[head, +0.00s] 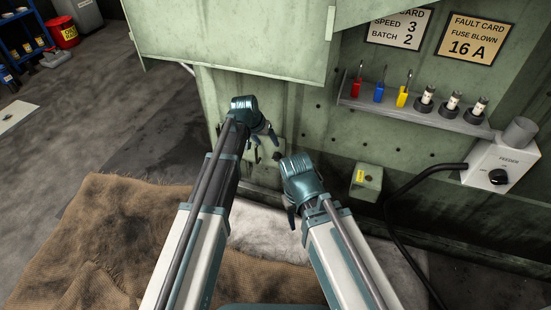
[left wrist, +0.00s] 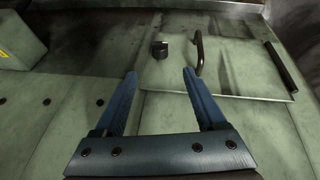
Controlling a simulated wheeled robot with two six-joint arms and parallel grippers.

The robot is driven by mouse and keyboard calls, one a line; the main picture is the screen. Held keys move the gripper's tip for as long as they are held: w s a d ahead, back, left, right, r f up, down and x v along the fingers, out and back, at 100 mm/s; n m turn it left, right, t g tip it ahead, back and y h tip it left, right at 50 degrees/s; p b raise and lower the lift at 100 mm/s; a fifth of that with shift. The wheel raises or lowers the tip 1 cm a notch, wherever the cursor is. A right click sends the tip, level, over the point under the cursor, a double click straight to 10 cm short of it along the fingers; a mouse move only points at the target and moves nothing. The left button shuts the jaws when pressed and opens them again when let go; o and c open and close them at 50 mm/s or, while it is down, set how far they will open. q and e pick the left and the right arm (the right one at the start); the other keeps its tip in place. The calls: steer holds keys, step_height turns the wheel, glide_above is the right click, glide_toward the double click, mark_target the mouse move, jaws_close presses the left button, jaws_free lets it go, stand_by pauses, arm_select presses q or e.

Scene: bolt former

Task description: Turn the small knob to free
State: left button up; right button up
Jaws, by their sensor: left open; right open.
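A small black knob (left wrist: 160,49) sits on a pale green panel (left wrist: 232,82) in the left wrist view, just beyond my open fingertips and roughly centred between them. A dark knob-like shape (head: 277,156) also shows low on the machine wall in the head view. My left gripper (head: 266,139) is open and empty in front of this panel; its spread blue fingers also show in the left wrist view (left wrist: 160,73). It appears apart from the knob. My right gripper (head: 290,214) is open, lower and to the right, pointing down. The knob's marking is not readable.
A curved black handle (left wrist: 199,52) is beside the knob, and a dark bar (left wrist: 286,66) lies further right. A green box with a yellow label (head: 366,182), a feeder box (head: 500,162) with its own knob and a tool shelf (head: 415,111) are to the right.

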mark_target(276, 156)
arm_select(q)
steer(key=b+x, duration=1.2)
steer(key=x, duration=0.1)
steer(key=shift+f, duration=0.4)
steer(key=shift+d, duration=0.1)
steer(key=shift+c, duration=0.2)
